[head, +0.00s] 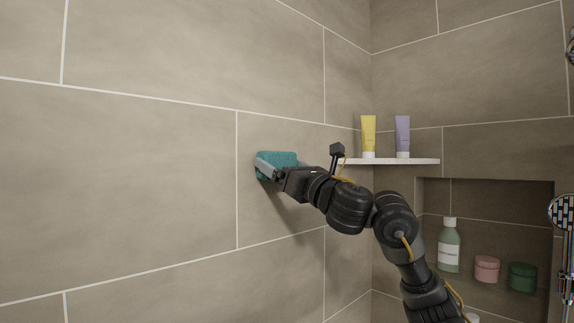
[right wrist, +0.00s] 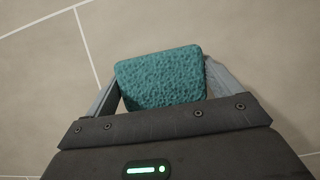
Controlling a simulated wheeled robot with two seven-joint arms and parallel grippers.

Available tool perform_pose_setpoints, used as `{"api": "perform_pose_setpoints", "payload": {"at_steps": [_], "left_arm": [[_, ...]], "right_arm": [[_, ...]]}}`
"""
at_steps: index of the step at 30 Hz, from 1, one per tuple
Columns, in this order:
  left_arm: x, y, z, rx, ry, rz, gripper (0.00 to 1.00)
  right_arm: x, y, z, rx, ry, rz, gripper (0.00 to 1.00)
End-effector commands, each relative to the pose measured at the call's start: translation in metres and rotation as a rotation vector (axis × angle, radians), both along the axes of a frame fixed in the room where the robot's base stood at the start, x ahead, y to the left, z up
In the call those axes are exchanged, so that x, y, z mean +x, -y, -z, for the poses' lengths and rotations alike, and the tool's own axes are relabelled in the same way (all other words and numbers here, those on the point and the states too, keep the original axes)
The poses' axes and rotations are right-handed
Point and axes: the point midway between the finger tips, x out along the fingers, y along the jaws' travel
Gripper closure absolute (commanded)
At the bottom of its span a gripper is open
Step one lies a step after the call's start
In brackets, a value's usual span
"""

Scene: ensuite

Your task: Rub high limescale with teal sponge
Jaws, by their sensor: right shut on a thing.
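The teal sponge (head: 276,158) is held at the tiled wall on the left in the head view. It also shows in the right wrist view (right wrist: 160,80), between the two fingers with its rough face visible. My right gripper (head: 268,170) is shut on the sponge, and its arm reaches in from the lower right. The sponge is at or very close to the wall; I cannot tell whether it touches. No clear limescale mark shows on the tiles (head: 120,180); any patch behind the sponge is hidden. My left gripper is not in view.
A white corner shelf (head: 425,161) right of the gripper holds a yellow tube (head: 368,135) and a purple tube (head: 402,135). Below, a niche holds a green bottle (head: 449,247), a pink jar (head: 487,268) and a dark green jar (head: 522,276). A shower head (head: 563,211) hangs at right. The left wall is clear.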

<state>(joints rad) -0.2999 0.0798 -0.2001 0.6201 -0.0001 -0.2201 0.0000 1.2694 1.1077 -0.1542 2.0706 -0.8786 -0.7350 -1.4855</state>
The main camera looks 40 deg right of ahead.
Motion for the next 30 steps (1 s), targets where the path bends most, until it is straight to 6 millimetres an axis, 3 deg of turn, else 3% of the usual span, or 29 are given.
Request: {"api": "perform_pose_setpoints", "payload": {"at_steps": [7, 19, 25, 30], "left_arm": [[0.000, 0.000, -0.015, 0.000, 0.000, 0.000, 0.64], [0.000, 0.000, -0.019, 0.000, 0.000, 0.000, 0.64], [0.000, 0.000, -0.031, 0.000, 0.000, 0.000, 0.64], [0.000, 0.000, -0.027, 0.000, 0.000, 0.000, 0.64]], "right_arm": [[0.001, -0.024, -0.002, -0.001, -0.002, -0.004, 0.28], [0.001, -0.035, -0.001, -0.001, -0.002, -0.003, 0.28], [0.001, -0.052, -0.003, -0.002, -0.001, -0.003, 0.28], [0.001, -0.065, -0.001, -0.001, 0.000, -0.004, 0.28]]}}
